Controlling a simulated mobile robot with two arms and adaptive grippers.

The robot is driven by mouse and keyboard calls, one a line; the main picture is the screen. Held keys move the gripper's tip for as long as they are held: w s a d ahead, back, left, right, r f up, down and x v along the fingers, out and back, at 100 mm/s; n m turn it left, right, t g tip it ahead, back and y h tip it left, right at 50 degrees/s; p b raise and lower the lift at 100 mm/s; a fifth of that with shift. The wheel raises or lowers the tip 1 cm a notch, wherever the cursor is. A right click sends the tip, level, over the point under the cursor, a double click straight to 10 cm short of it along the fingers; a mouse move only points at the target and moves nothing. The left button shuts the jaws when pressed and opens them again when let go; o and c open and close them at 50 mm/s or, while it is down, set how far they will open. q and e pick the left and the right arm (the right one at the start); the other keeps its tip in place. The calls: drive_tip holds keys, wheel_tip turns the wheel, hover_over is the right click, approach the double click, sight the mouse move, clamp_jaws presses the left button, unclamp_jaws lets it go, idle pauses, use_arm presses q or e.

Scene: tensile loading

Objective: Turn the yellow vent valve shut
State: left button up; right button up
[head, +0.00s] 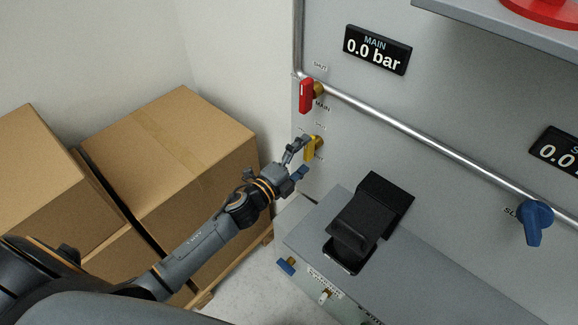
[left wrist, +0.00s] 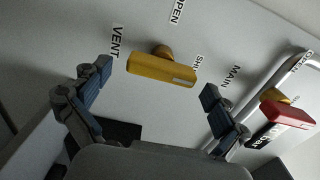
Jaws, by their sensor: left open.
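The yellow vent valve handle (head: 310,148) is on the grey panel, below the red MAIN valve, and looks roughly upright in the head view. In the left wrist view the yellow handle (left wrist: 160,70) lies across the picture on a brass stem, with a SHUT label by its right end, VENT at its left and OPEN above. My left gripper (head: 299,158) is open in front of it; in the left wrist view its fingers (left wrist: 156,84) stand apart, one to each side of the handle. I cannot tell any contact. My right gripper is not in view.
The red MAIN valve handle (head: 306,96) is just above, beside a metal pipe (head: 420,131). A MAIN display (head: 377,50) reads 0.0 bar. A blue valve (head: 535,221) is at the right. A grey bench unit (head: 440,275) projects below. Cardboard boxes (head: 165,150) stand left.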

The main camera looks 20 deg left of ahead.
use_arm(q)
drive_tip(key=v, duration=1)
drive_tip(key=shift+w, duration=0.1)
drive_tip(key=s+a+f+n+g+y, duration=0.2)
drive_tip(key=s+f+n, duration=0.2)
drive_tip(key=f, duration=0.7)
drive_tip(key=s+a+f+n+g+y, duration=0.2)
drive_tip(key=s+f+n+g, duration=0.15)
drive_tip(key=f, duration=0.75)
drive_tip(key=s+a+f+n+g+y, duration=0.2)
drive_tip(key=s+f+n, duration=0.2)
drive_tip(key=f, duration=0.6)
drive_tip(key=s+d+f+n+g, duration=0.1)
drive_tip(key=s+f+n+g, duration=0.1)
drive_tip(key=s+f, duration=0.4)
drive_tip(key=s+d+f+n+g, duration=0.1)
drive_tip(key=s+f+n+g, duration=0.2)
drive_tip(key=s, duration=1)
drive_tip(key=s+d+f+n+g, duration=0.1)
drive_tip(key=s+f+n+g, duration=0.2)
drive_tip(key=s+f, duration=0.5)
drive_tip(key=shift+s+f, duration=0.3)
drive_tip(key=shift+s, duration=0.7)
drive_tip(key=shift+g, duration=0.25)
drive_tip(key=shift+c, duration=0.2)
